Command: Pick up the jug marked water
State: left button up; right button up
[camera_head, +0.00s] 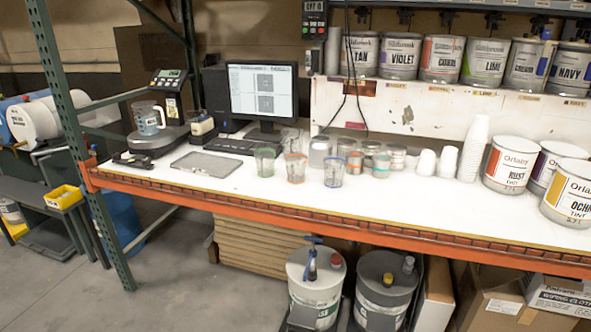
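A clear jug (149,119) with a handle and a bluish patch on its front stands upright on a dark scale (155,138) at the left end of the white bench. Any lettering on it is too small to read, so I cannot tell if it is marked water. Three clear cups with coloured rims, green (264,161), orange (296,168) and blue (333,172), stand near the bench's front middle. Neither of my grippers is in view.
The white bench (230,193) has an orange front beam and a green upright post (82,140) at its left. A grey tray (205,164) lies near the scale. A monitor (264,89), keyboard, stacked cups and paint cans occupy the rest. Lidded buckets (316,280) stand below.

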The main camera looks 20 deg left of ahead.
aim_at(145, 113)
jog(key=u, duration=1.45)
jog(key=i, duration=0.05)
